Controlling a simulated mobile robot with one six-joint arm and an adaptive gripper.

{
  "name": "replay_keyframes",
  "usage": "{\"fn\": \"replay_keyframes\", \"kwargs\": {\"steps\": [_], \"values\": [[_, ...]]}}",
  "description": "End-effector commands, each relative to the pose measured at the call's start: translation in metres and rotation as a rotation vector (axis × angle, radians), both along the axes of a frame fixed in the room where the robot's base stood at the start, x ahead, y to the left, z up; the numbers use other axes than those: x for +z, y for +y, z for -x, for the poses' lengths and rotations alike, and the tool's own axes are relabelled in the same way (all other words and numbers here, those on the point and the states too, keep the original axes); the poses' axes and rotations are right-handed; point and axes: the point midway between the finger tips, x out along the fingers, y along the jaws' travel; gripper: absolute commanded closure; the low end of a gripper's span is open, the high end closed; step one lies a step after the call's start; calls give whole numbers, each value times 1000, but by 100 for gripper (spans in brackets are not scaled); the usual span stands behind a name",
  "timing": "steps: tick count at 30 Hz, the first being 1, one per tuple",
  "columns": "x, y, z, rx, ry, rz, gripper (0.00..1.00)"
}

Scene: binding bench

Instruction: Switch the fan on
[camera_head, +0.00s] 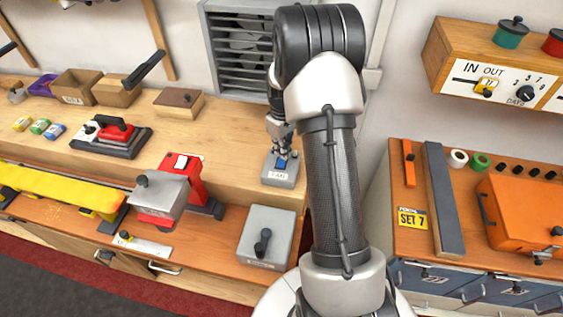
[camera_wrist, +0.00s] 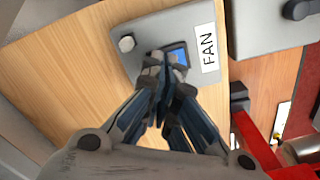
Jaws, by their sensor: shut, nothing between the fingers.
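The fan switch box (camera_head: 281,177) is a small grey box on the wooden bench, with a white label that reads FAN in the wrist view (camera_wrist: 208,48). It carries a blue rocker (camera_wrist: 181,56) in a dark frame and a pale round knob or lamp (camera_wrist: 127,43). My gripper (camera_wrist: 163,62) is shut and empty, with its fingertips right over the rocker's near end; I cannot tell whether they touch it. The fingers hide part of the rocker. In the head view my gripper (camera_head: 281,150) points down at the box. A louvred fan vent (camera_head: 240,50) is in the wall behind.
A grey box with a black handle (camera_head: 266,238) stands on the lower shelf in front. A red and grey press (camera_head: 170,190) and a red-handled tool (camera_head: 110,135) stand to the left. An orange case (camera_head: 520,215) is at the right. Bare bench lies left of the switch box.

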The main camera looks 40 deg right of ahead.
Motion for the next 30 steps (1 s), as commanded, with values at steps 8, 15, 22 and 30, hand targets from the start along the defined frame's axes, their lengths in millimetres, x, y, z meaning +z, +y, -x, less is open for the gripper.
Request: {"fn": "replay_keyframes", "kwargs": {"steps": [8, 15, 22, 30], "values": [[-5, 0, 0, 0, 0, 0, 100], [-9, 0, 0, 0, 1, 0, 100], [-12, 0, 0, 0, 1, -1, 100], [-16, 0, 0, 0, 1, -1, 100]]}}
